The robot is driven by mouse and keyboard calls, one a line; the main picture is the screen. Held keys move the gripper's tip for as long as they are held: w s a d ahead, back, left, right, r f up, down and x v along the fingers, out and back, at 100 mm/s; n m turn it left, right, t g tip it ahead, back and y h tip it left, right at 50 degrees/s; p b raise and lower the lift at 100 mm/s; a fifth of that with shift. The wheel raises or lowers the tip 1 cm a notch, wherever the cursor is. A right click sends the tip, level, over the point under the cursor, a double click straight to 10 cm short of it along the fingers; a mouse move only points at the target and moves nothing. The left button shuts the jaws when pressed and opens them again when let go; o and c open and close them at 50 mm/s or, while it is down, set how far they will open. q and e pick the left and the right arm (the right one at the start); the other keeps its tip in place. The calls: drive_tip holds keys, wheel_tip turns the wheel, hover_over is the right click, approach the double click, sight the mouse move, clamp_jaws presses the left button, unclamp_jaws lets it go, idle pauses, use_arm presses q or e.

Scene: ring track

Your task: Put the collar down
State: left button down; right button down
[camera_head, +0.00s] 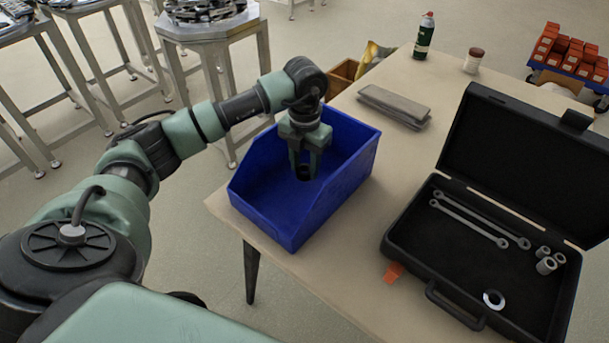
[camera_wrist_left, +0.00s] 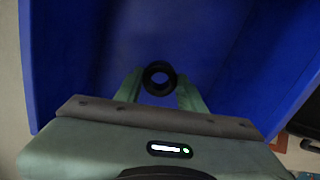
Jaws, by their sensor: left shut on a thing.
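A small black ring-shaped collar (camera_wrist_left: 159,78) is held between the two green fingertips of my left gripper (camera_wrist_left: 160,88) in the left wrist view. In the head view my left gripper (camera_head: 305,170) points down inside the open blue bin (camera_head: 345,190), below the rim level, with the dark collar (camera_head: 304,173) at its tips. In the left wrist view the blue walls and floor of the bin (camera_wrist_left: 70,60) surround the collar. I cannot tell whether the collar touches the bin floor. My right gripper is not in view.
The bin stands at the table's (camera_head: 330,275) left end. An open black toolbox (camera_head: 450,275) on the right holds wrenches, sockets and a shiny ring (camera_head: 494,299). Grey slabs (camera_head: 395,105), a green bottle (camera_head: 424,36) and a small jar (camera_head: 473,61) stand farther back.

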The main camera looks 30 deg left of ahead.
sight(305, 177)
use_arm(q)
drive_tip(key=shift+f, duration=2.25)
drive_tip(key=shift+f, duration=0.2)
drive_tip(key=c, duration=0.9)
unclamp_jaws()
drive_tip(key=shift+o, duration=0.2)
drive_tip(key=shift+r, duration=0.15)
wheel_tip(305, 177, up, 12)
drive_tip(key=shift+r+b, duration=0.1)
drive_tip(key=shift+b, duration=0.45)
